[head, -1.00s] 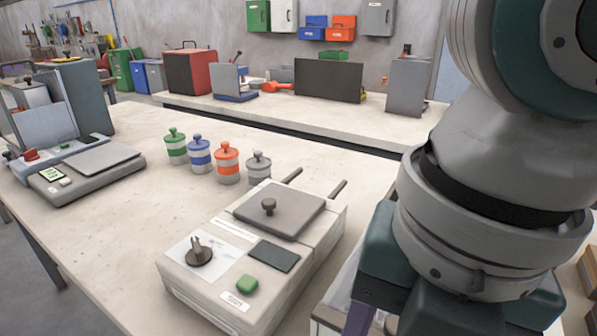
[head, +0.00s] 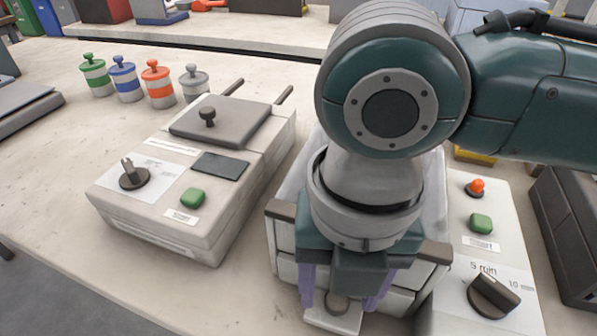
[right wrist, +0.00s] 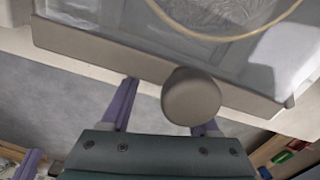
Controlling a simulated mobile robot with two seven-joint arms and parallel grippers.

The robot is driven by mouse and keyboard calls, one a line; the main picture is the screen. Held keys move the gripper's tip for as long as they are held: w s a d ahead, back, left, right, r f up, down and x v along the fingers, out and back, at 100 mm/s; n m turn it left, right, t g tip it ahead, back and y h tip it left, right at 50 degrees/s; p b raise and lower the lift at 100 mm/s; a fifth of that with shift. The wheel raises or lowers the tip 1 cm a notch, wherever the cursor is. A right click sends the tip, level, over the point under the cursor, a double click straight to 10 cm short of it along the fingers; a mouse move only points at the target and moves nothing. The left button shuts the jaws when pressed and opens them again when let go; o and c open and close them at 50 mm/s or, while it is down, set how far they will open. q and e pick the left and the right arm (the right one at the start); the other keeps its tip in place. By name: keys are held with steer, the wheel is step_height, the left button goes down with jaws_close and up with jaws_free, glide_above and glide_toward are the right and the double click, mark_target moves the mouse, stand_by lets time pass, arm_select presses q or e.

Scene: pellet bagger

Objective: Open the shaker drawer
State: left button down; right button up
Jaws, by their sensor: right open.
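The shaker (head: 286,232) is a pale box with a brownish-grey front edge, below and behind my right gripper in the head view. Its front has pale panels. A round grey-brown knob (head: 338,304) shows low between the fingers of my right gripper (head: 345,298). In the right wrist view the knob (right wrist: 190,97) stands out large in front of the brownish bar (right wrist: 150,66). My right gripper (right wrist: 165,115) is open, with purple fingers to either side of the knob; I cannot tell whether they touch it. A purple strip at that view's lower left may be my left gripper.
A control panel (head: 482,255) with an orange button, green button and dial stands right of the shaker. A pale machine (head: 170,225) with a lidded top stands to the left. Several banded jars (head: 159,85) stand behind it.

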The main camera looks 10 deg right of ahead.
jaws_close()
stand_by(0.5)
stand_by(0.9)
